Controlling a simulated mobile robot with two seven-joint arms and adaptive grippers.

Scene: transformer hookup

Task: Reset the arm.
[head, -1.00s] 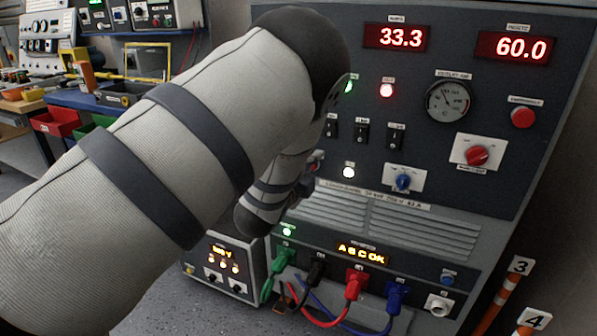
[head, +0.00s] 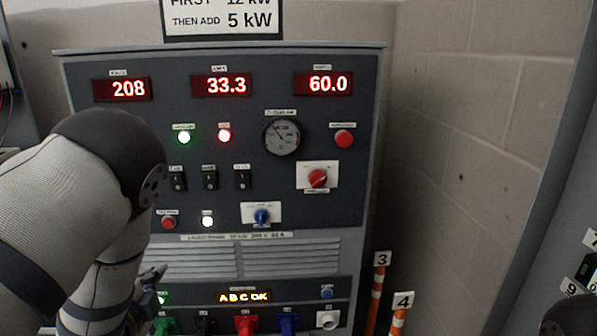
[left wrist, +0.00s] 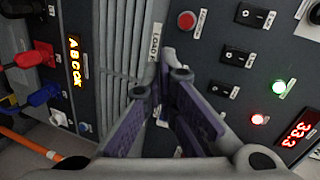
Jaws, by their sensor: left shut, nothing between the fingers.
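My left arm comes in from the left in the head view and covers the lower left of the grey control panel (head: 310,215). My left gripper (head: 152,276) shows small beside the louvres, below a red button (head: 168,222). In the left wrist view, its two purple-grey fingers (left wrist: 161,88) are shut and empty, in front of the louvres and the switch area. I cannot tell the exact gap to the panel; no contact shows. My right gripper is not in view.
Coloured plugs, including a red one (head: 246,325) and a blue one (head: 288,323), sit at the panel's bottom. Striped posts with number signs 3 (head: 382,258) and 4 (head: 403,300) stand to its right. A block wall (head: 460,150) lies behind.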

